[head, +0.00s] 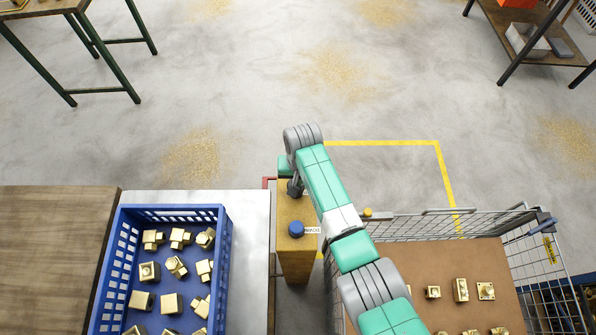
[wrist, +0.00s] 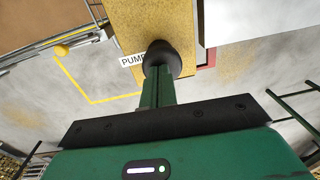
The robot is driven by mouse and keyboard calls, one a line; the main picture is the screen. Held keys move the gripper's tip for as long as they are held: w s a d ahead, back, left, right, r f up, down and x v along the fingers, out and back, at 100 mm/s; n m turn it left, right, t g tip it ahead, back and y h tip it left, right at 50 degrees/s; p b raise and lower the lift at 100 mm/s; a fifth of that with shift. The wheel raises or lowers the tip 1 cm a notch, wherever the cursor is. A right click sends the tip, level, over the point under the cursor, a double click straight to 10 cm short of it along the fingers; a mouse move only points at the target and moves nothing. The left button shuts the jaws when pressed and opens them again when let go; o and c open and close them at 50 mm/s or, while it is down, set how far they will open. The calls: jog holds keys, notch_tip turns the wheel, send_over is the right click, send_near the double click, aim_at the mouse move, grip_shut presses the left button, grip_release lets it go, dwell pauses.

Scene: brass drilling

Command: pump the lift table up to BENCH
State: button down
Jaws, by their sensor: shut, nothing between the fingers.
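A yellow post (head: 296,262) stands between the metal-topped table and the wire cage. A blue knob (head: 296,229) is on its top, with a small white label beside it. My gripper (head: 296,187) is over the far end of the post, pointing down. In the wrist view, my shut, empty fingers (wrist: 157,90) end at a dark round knob (wrist: 162,58) beside a label starting "PUMP" (wrist: 132,60). I cannot tell whether they touch it. Which surface is the lift table is unclear; no BENCH mark is readable.
A blue crate (head: 226,270) of brass fittings sits on the metal table (head: 252,265), left of the post. A wooden bench (head: 50,245) adjoins it. The wire cage (head: 515,230) right of the post holds brass parts on a brown board. Open floor lies beyond.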

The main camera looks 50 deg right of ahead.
jog(key=shift+s+a+f, duration=0.1)
jog(key=shift+s+f, duration=0.05)
jog(key=shift+f, duration=0.3)
notch_tip(320, 180, up, 15)
jog(key=p, duration=0.5)
jog(key=shift+s+d, duration=0.15)
jog(key=shift+d, duration=0.15)
